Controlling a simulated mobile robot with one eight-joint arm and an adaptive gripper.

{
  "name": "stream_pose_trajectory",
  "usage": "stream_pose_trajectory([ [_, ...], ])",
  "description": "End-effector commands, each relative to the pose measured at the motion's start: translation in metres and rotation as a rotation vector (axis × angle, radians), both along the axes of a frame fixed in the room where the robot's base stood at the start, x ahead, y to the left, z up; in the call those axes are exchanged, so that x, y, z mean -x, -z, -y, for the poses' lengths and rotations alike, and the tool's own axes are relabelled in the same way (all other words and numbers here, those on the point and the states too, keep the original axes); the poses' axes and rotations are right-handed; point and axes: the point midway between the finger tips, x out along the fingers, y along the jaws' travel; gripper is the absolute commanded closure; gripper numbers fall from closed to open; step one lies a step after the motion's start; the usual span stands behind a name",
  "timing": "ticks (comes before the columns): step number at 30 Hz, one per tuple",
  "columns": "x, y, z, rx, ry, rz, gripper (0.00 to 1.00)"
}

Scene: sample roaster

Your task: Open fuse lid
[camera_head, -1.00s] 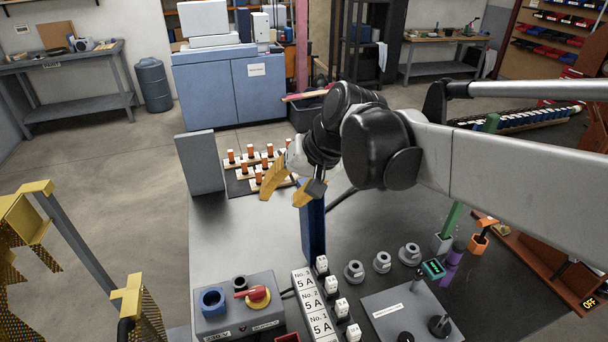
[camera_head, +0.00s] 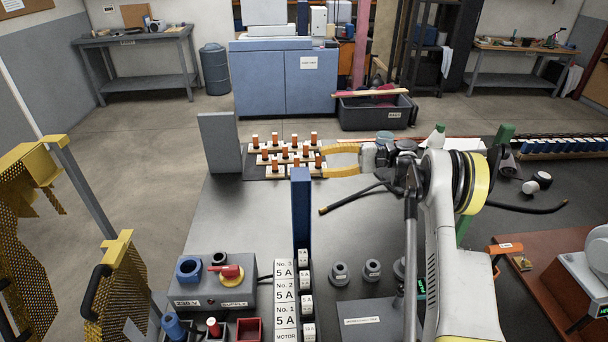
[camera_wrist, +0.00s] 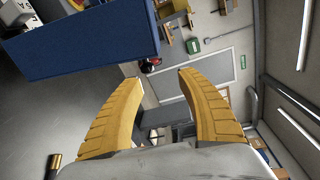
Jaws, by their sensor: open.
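A narrow blue panel (camera_head: 300,212), which looks like the fuse lid, stands upright at the far end of the fuse strip (camera_head: 285,295). The strip has white labels reading "5 A" and a row of white fuses (camera_head: 306,282) along its right side, uncovered. My gripper (camera_head: 326,160) is open and empty, its yellow fingers pointing left, beyond and slightly right of the panel's top. In the wrist view, the open fingers (camera_wrist: 160,78) have nothing between them. The blue panel (camera_wrist: 85,42) fills the upper left there, apart from the fingertips.
A rack of orange-topped pegs (camera_head: 285,155) lies just left of my fingers, near a grey upright plate (camera_head: 219,142). A grey supply box (camera_head: 215,285) with a red switch stands left of the strip. Grey knobs (camera_head: 340,272) stand to the right. Bare bench lies left of the panel.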

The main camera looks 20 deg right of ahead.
Motion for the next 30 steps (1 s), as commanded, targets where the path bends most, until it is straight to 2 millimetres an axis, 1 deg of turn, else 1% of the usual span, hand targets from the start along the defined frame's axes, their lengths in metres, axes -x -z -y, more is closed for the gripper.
stream_pose_trajectory([
  [1,0.001,0.012,0.009,-0.028,-0.004,0.009,0.55],
  [3,0.004,0.022,0.017,-0.061,-0.014,0.02,0.55],
  [6,0.007,0.03,0.021,-0.086,-0.024,0.03,0.55],
  [8,0.007,0.032,0.019,-0.091,-0.026,0.032,0.55],
  [11,0.005,0.032,0.009,-0.093,-0.026,0.032,0.55],
  [18,-0.003,0.034,-0.038,-0.091,-0.027,0.032,0.55],
  [21,-0.007,0.034,-0.056,-0.091,-0.027,0.032,0.55],
  [24,-0.01,0.033,-0.07,-0.091,-0.027,0.032,0.55],
  [27,-0.012,0.033,-0.078,-0.09,-0.025,0.032,0.55],
  [30,-0.013,0.032,-0.082,-0.09,-0.024,0.032,0.55],
])
